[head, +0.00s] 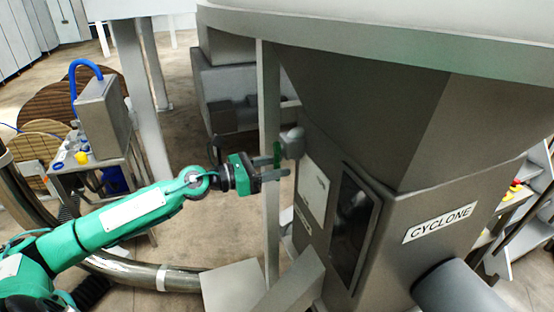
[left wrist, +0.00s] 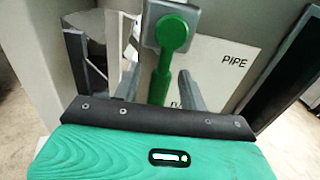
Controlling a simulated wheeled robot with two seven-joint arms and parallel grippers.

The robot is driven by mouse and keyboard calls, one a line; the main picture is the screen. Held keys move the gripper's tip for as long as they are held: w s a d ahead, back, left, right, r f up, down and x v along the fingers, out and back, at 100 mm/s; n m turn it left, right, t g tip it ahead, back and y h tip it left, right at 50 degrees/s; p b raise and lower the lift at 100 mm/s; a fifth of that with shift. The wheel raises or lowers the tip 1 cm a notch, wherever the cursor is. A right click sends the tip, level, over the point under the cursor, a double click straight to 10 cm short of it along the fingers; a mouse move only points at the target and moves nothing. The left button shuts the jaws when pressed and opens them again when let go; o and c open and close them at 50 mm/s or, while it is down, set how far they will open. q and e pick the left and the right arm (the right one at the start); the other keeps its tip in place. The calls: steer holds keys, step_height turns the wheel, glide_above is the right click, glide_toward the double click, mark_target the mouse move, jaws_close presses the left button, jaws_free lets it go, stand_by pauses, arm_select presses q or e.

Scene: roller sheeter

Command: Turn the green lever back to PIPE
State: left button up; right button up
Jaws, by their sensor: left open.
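The green lever (left wrist: 164,68) hangs downward from its round pivot on a grey box in the left wrist view. Its lower part lies between the two fingers of my left gripper (left wrist: 157,88). The gripper is open, with a gap visible on both sides of the lever. The word PIPE (left wrist: 234,61) is printed on the white plate to the right of the pivot. Another label below is mostly hidden by the lever and a finger. In the head view the lever (head: 277,153) shows as a small green strip at the tips of my left gripper (head: 276,166). My right gripper is not in view.
The grey machine labelled CYCLONE (head: 439,223) fills the right side, with a dark window (head: 352,228) in its face. A thin upright post (head: 268,90) stands close beside the gripper. A large curved pipe (head: 160,277) runs along the floor below my arm.

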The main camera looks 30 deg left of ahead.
arm_select(q)
steer(key=shift+w+d, duration=0.25)
steer(key=shift+d, duration=0.05)
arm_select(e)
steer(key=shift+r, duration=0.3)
arm_select(q)
jaws_close()
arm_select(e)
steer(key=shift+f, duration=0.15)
